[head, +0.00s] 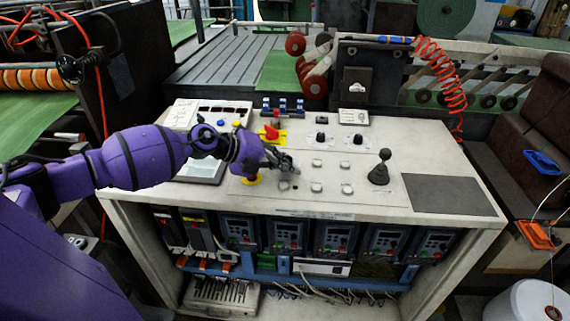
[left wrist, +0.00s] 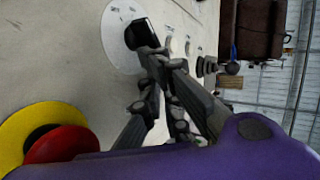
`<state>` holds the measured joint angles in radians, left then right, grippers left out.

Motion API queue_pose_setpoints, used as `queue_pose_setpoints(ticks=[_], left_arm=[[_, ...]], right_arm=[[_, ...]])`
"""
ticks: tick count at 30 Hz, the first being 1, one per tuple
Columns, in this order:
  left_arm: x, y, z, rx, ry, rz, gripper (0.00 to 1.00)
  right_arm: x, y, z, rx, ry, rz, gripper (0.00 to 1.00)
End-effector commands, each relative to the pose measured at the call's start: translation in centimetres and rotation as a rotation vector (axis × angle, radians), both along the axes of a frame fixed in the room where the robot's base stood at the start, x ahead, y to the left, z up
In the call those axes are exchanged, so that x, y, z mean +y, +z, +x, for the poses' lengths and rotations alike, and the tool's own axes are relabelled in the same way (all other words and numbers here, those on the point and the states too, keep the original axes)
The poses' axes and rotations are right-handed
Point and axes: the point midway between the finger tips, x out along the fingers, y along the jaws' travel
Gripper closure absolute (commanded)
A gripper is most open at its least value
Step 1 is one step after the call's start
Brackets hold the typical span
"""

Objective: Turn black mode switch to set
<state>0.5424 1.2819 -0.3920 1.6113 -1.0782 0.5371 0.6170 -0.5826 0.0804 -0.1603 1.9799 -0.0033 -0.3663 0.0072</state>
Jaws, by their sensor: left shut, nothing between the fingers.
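The black mode switch (left wrist: 140,33) is a dark knob on a round pale plate (left wrist: 118,42) in the left wrist view. In the head view the knob is hard to make out behind my fingers. My left gripper (head: 287,165) reaches over the panel from the left. Its fingers are shut and empty, and in the left wrist view the fingertips (left wrist: 150,56) are right at the knob, overlapping its lower edge. I cannot tell whether they touch it. The switch's setting is not readable. My right gripper is not in view.
A red emergency button (left wrist: 60,145) on a yellow ring (left wrist: 20,130) sits close to the gripper.

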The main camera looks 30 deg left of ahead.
Motion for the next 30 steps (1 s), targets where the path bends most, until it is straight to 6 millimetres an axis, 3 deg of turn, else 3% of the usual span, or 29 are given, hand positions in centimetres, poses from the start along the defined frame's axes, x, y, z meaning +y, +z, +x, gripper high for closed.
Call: queue_pose_setpoints(ticks=[18,30], left_arm=[[-0.1,-0.6,-0.2,0.009,-0.003,-0.001,1.00],[1.4,-0.4,0.5,0.006,0.001,0.000,1.00]], right_arm=[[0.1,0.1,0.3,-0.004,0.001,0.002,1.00],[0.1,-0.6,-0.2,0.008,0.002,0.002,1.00]])
